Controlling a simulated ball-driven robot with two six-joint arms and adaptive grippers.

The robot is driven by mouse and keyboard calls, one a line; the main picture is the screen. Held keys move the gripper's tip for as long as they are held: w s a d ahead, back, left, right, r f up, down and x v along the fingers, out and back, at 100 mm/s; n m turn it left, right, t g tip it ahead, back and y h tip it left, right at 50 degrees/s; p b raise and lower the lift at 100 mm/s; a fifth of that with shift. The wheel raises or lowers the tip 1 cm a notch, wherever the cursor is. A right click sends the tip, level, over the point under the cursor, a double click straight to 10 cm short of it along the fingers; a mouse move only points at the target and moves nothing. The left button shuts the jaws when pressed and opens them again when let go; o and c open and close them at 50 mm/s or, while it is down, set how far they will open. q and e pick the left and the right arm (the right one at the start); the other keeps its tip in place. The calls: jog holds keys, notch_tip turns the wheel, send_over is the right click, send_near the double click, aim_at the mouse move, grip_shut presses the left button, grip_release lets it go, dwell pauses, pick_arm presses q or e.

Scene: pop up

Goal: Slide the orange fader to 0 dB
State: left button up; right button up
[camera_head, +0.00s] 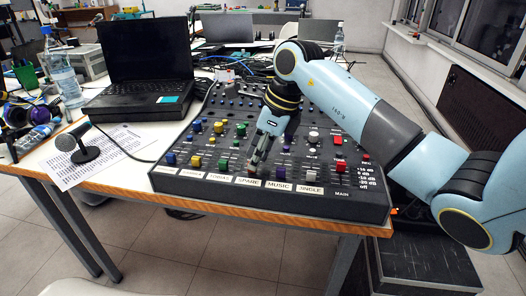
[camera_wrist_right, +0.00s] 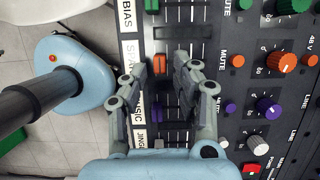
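The mixing desk (camera_head: 215,150) lies on the table, with a row of coloured faders along its front. In the wrist view the orange fader (camera_wrist_right: 160,64) shows as a small cap between my right gripper's fingertips (camera_wrist_right: 161,66). The fingers are apart, one on each side, with a gap to the cap; I cannot tell whether either touches it. In the head view my right gripper (camera_head: 257,160) reaches down over the fader row near the SPARE label, and its fingers hide the orange fader. The dB scale (camera_head: 366,174) is printed at the desk's front right. My left gripper is out of view.
A green fader (camera_head: 223,164) and a purple fader (camera_head: 281,173) stand on either side of the gripper. A white fader (camera_head: 303,177) is further right. Knobs fill the desk behind. A laptop (camera_head: 145,60), microphone (camera_head: 75,147) and bottle (camera_head: 63,75) stand to the left.

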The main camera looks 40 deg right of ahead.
jog(key=shift+b+x, duration=0.55)
jog(key=shift+x, duration=0.6)
jog(key=shift+c, duration=0.2)
jog(key=shift+r, duration=0.15)
jog(key=shift+c, duration=1.2)
jog(key=shift+s, duration=0.1)
grip_shut()
jog(key=shift+d, duration=0.2)
jog(key=o, duration=0.5)
grip_release()
jog(key=shift+w+d, duration=0.2)
jog(key=shift+w, duration=0.2)
jog(key=shift+o, duration=0.2)
